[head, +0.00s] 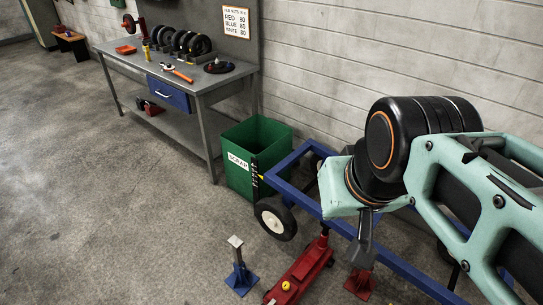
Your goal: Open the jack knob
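A red floor jack (302,270) lies on the concrete floor at the bottom middle, its near end cut by the picture's lower edge. A small yellow round part (286,286), which may be its knob, sits on the jack's near end. I cannot tell whether it is turned open. My gripper (362,242) shows only as a dark grey piece hanging below my teal arm, to the right of the jack and apart from the yellow part. Its fingertips are not clear, so I cannot tell whether it is open or holds anything.
A blue wheeled frame (308,205) with a pale-hubbed wheel (275,218) stands behind the jack. A blue stand (240,270) and a red stand (360,284) flank it. A green bin (265,135) and a workbench (130,65) line the wall. Floor at left is clear.

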